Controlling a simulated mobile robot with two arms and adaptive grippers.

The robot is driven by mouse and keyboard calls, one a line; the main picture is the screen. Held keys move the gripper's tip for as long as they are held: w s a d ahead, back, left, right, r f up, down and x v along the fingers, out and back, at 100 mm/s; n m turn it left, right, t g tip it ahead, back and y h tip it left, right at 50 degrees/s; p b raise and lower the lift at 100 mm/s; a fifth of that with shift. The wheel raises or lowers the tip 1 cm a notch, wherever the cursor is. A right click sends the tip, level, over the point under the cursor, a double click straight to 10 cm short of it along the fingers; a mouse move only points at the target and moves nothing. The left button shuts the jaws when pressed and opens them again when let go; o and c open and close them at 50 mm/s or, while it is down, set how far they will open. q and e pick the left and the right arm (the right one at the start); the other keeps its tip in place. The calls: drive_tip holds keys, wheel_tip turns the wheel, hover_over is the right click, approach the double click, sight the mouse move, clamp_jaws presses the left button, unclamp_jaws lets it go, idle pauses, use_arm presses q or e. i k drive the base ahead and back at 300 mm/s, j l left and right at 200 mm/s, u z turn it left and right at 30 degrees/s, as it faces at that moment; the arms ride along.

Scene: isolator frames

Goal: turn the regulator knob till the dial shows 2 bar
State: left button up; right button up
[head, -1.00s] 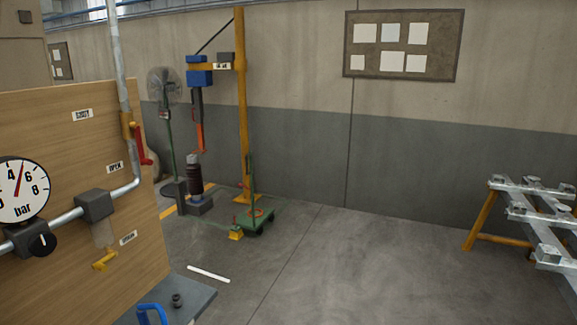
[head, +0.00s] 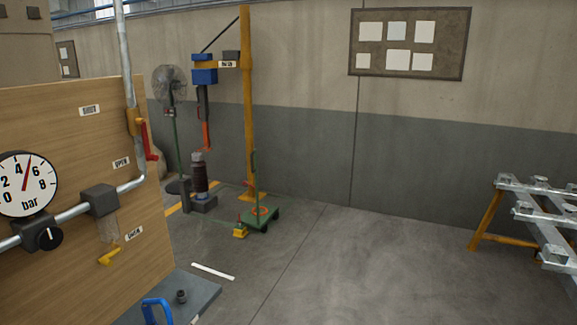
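The dial (head: 25,185) is a round white gauge marked in bar at the left edge of the head view. Its red needle points up, a little right of vertical, between 4 and 6, at about 5. The regulator knob (head: 49,237) is black and round with a white line, on a dark grey block (head: 36,232) in the pipe just below the dial. The line on the knob stands close to upright. Neither of my grippers is in view.
The dial and pipe are on a wooden panel (head: 75,150) with a red lever (head: 148,140) and a yellow tap (head: 109,257). A grey bench plate (head: 190,300) with a blue handle (head: 157,310) juts out below. Open floor (head: 340,270) lies to the right; a metal frame (head: 540,215) stands at far right.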

sight(49, 237)
drive_tip(key=u, duration=1.45)
